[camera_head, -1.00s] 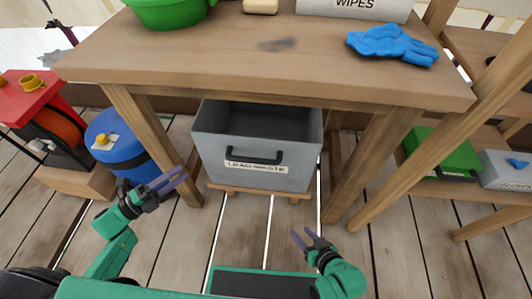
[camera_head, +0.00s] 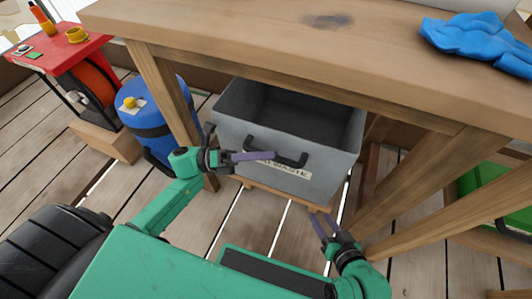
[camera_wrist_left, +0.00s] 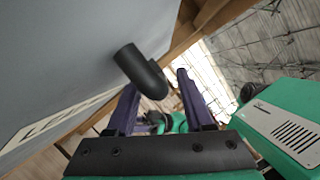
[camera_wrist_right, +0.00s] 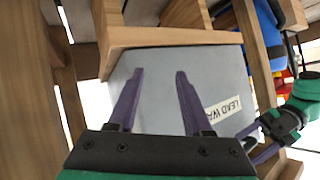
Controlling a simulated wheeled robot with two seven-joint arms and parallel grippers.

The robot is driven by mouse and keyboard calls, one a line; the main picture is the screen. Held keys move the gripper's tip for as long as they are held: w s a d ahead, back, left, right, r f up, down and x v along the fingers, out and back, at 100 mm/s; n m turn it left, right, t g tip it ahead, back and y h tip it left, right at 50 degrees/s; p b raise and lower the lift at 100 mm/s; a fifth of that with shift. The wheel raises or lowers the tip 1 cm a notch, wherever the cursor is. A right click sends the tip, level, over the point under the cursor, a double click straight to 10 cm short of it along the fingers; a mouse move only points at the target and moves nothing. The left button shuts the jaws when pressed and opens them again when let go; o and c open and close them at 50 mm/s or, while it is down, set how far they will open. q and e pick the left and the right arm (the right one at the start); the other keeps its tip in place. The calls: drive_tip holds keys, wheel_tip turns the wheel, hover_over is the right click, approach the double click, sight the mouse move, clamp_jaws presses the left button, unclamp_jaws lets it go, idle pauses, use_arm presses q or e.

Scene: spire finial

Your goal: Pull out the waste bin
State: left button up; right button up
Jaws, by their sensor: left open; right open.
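The waste bin (camera_head: 240,110) is a grey open-topped box under the workbench, with a black bar handle (camera_head: 290,158) and a lead waste label (camera_head: 292,172) on its front. My left gripper (camera_head: 272,155) is open at the left part of the handle. In the left wrist view the handle's end (camera_wrist_left: 140,70) stands just ahead of and partly between the open fingers (camera_wrist_left: 155,90). My right gripper (camera_head: 323,222) is open and empty, low in front of the bin's right side. The right wrist view shows the bin's front (camera_wrist_right: 160,85) beyond its fingers (camera_wrist_right: 160,75).
The workbench (camera_head: 230,30) stands over the bin, with wooden legs (camera_head: 165,90) on both sides. A blue drum (camera_head: 160,125) and a red reel unit (camera_head: 60,50) stand at left. A green box (camera_head: 495,195) sits at right. Floor in front of the bin is partly clear.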

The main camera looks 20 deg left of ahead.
use_arm(q)
drive_tip(key=shift+d, duration=0.2)
clamp_jaws()
idle(1.3)
